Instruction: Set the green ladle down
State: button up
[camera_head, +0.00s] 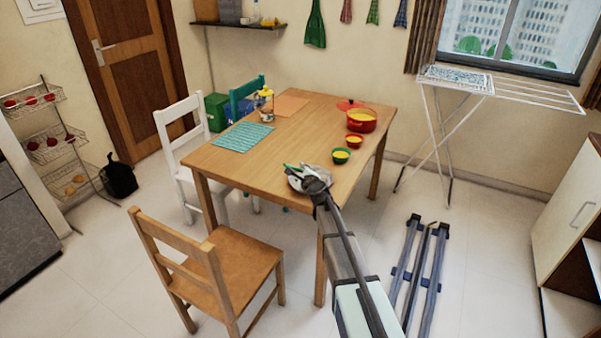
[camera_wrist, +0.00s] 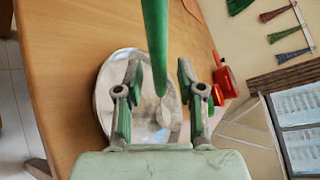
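The green ladle shows as a long green handle (camera_wrist: 155,35) in the wrist view. It runs down from the top edge between my two fingers, with a visible gap on each side. Its lower end is over a silvery round dish (camera_wrist: 105,92) on the table; I cannot tell whether it touches the dish, or which shiny part is the ladle's bowl. My gripper (camera_wrist: 160,65) is open. In the head view my gripper (camera_head: 311,181) is low over the near right part of the wooden table (camera_head: 225,165) and largely hides the dish.
A green bowl (camera_head: 341,156), a red bowl (camera_head: 354,141) and a red pot (camera_head: 361,120) with yellow contents stand behind my gripper. A brown chair (camera_head: 232,262) stands in front. The table's middle is clear.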

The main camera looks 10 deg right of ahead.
jog(key=shift+r, duration=0.2)
jog(key=b+v, duration=0.1)
jog(key=v, duration=1.1)
jog(key=s+a+f+n+g+y, duration=0.15)
jog(key=s+f+n+g, duration=0.25)
jog(key=s+f, duration=0.6)
jog(key=s+a+f+n+g, duration=0.3)
jog(key=s+f+n, duration=0.2)
jog(key=s+f, duration=0.5)
jog(key=s+a+f+n+g, duration=0.2)
jog(key=s+f+n+g, duration=0.3)
jog(key=f, duration=0.7)
jog(key=s+d+f+n+g+h, duration=0.1)
jog(key=s+d+f+n+g, duration=0.1)
jog(key=s, duration=1.1)
jog(key=s+d+f+n+g+h, duration=0.1)
jog(key=s+f+n+g, duration=0.3)
jog(key=s, duration=0.9)
jog(key=s+d+f+n+g+h, duration=0.2)
jog(key=s+d+f+n+g, duration=0.1)
jog(key=s, duration=1)
jog(key=shift+d+f+g, duration=0.2)
jog(key=shift+f+g, duration=0.3)
jog(key=shift+f, duration=0.1)
